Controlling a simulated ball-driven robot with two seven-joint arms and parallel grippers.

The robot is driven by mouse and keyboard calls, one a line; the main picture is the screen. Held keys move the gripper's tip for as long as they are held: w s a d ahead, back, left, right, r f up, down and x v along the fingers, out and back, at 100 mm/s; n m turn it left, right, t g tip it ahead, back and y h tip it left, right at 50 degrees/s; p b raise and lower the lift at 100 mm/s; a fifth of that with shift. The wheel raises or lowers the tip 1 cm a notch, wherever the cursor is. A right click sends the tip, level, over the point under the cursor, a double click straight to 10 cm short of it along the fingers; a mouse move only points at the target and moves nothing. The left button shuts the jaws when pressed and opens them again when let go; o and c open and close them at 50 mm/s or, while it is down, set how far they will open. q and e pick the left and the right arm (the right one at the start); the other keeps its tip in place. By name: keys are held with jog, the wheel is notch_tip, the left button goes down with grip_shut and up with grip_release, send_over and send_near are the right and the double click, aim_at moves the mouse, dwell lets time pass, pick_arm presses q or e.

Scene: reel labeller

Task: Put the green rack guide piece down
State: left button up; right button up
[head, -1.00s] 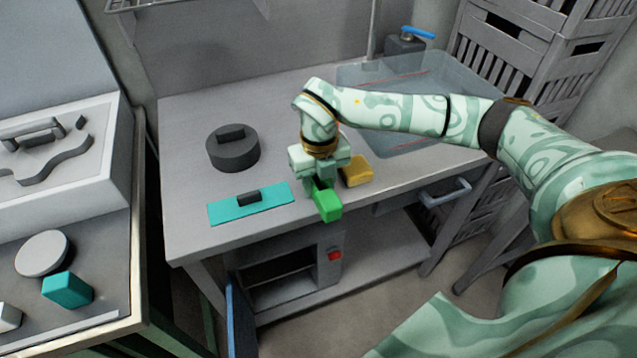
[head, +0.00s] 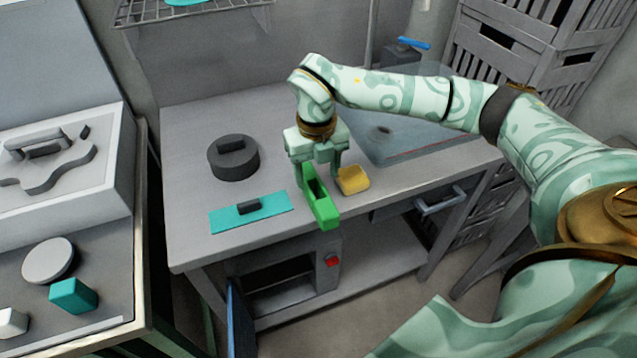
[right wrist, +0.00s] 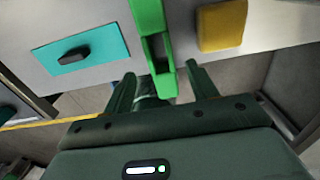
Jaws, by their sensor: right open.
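The green rack guide piece (head: 324,212) is a long, bright green block with a slot in it. It lies at the front edge of the grey table, its near end reaching the edge or slightly past it. It also shows in the right wrist view (right wrist: 149,20), its end lying between the fingers. My right gripper (head: 320,177) is open, with one finger on each side of the piece. Its open fingers also show in the right wrist view (right wrist: 160,75). I cannot tell whether a finger touches the piece. My left gripper is out of view.
A yellow block (head: 353,180) stands close to the right of the gripper. A teal plate (head: 228,218) with a dark knob lies to the left, with a dark round weight (head: 233,160) behind it. A clear tray (head: 400,145) is at the back right.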

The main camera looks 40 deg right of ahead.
notch_tip(320, 180, up, 6)
jog(key=shift+f+p, duration=0.25)
jog(key=shift+p, duration=0.3)
jog(key=shift+s+f, duration=0.1)
